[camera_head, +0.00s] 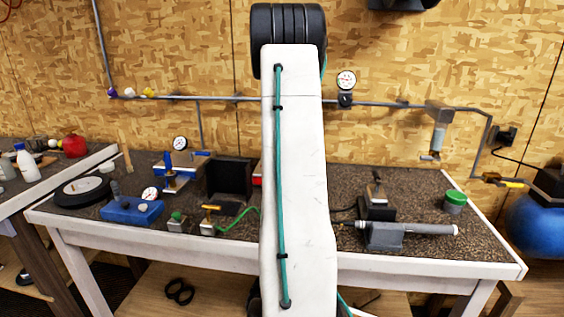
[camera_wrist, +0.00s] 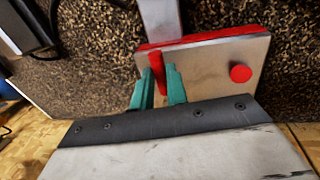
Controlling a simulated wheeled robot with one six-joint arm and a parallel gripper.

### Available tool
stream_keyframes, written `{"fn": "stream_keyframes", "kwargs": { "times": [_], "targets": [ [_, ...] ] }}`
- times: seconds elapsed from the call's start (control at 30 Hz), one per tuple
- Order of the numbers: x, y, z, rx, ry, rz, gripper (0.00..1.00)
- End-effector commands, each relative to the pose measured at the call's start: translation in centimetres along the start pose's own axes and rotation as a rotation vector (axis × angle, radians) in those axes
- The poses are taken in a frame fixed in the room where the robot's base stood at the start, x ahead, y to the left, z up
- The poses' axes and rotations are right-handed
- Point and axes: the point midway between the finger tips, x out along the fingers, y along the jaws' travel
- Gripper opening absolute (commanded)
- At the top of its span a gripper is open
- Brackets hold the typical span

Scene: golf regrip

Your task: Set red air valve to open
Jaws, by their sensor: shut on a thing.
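The red air valve shows in the wrist view as a silver metal plate (camera_wrist: 212,55) with a red edge. A red lever (camera_wrist: 157,68) stands at its left part and a round red knob (camera_wrist: 240,73) at its right. My gripper (camera_wrist: 158,88) has teal fingertips, one on each side of the red lever, and is shut on it. The fingers hide the lever's lower part. I cannot tell whether the lever's position is open or closed.
The speckled bench top (camera_head: 300,186) holds a black box (camera_head: 229,178), a blue block with a gauge (camera_head: 131,210), a grey clamp (camera_head: 385,236) and a green-lided jar (camera_head: 455,202). A metal pipe (camera_head: 205,98) runs along the wall. A blue tank (camera_head: 536,228) stands at right.

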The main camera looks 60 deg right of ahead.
Motion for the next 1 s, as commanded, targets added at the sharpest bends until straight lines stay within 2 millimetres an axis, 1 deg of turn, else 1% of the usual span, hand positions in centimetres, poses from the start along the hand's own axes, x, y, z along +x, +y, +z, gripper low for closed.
{"fn": "stream_keyframes", "kwargs": {
  "times": [0.03, 0.3, 0.33, 0.37, 0.4, 0.67, 0.73, 0.87, 1.0],
  "targets": [
    [0.1, 0.3, 0.0, 0.005, -0.003, 0.004, 0.0],
    [0.1, 0.2, 0.0, 0.002, -0.001, 0.003, 0.0],
    [0.1, 0.2, 0.0, 0.002, -0.001, 0.003, 0.23],
    [0.1, 0.2, 0.0, 0.001, -0.001, 0.003, 0.32],
    [0.0, 0.1, 0.0, 0.001, 0.0, 0.003, 0.37],
    [-0.1, -0.2, 0.1, -0.003, 0.002, 0.001, 0.37],
    [-0.5, -0.2, 0.1, -0.003, 0.003, 0.0, 0.37],
    [-2.3, -0.2, 0.0, -0.003, 0.005, 0.0, 0.37],
    [-4.7, -0.1, 0.1, -0.002, 0.003, 0.0, 0.37]
  ]
}}
